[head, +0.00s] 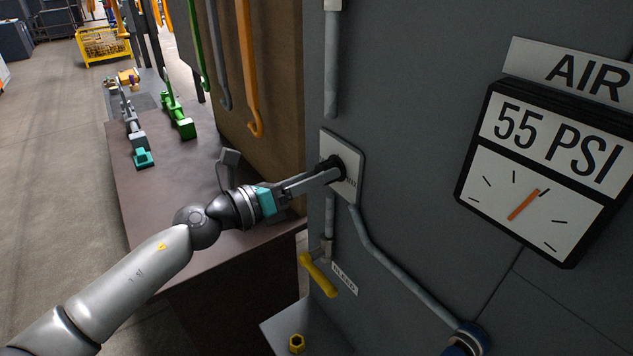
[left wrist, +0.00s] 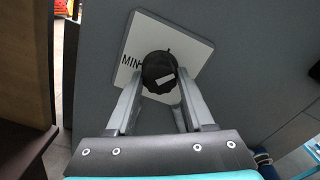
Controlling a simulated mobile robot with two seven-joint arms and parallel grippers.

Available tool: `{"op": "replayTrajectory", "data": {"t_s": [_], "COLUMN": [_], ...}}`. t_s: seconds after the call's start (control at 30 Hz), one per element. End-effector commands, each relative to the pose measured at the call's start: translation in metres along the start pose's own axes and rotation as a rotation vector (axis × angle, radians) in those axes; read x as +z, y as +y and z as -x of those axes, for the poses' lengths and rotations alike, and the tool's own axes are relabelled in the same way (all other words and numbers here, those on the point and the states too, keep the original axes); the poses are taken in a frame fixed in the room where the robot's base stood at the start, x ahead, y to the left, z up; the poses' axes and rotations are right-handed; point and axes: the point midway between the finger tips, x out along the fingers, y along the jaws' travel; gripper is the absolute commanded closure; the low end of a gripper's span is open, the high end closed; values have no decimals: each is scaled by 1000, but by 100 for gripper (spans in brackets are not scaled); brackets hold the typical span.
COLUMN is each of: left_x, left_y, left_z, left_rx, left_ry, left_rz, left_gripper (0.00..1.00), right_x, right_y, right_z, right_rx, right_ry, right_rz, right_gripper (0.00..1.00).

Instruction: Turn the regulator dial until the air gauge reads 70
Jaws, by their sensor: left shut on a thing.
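The black regulator dial (left wrist: 159,72) sits on a light square plate (left wrist: 203,48) marked MIN, with a white mark on its face in the left wrist view. The plate also shows in the head view (head: 352,160), where MAX is partly readable. My left gripper (head: 325,175) is shut on the dial, one finger on each side. The air gauge (head: 542,170) at the right reads 55 PSI, and its orange needle points up and to the right. My right gripper is not in view.
Pipes run down the grey wall panel (head: 430,110). A yellow-handled valve (head: 318,275) labelled BLEED is below the dial. A dark table (head: 165,190) with green and grey tools stands at the left. A blue fitting (head: 470,338) is at the bottom.

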Motion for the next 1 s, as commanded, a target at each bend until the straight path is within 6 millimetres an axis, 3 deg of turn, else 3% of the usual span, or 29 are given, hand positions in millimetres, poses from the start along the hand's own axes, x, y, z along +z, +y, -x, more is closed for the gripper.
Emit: {"op": "replayTrajectory", "data": {"t_s": [0.43, 1.0], "left_x": [-1, 0], "left_y": [1, 0], "left_z": [0, 0], "left_rx": [0, 1], "left_ry": [2, 2], "left_rz": [-261, -312], "left_gripper": [100, 100], "right_x": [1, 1], "right_y": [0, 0], "right_z": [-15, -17], "right_rx": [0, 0], "right_ry": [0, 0], "right_rz": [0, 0], "right_gripper": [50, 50]}}
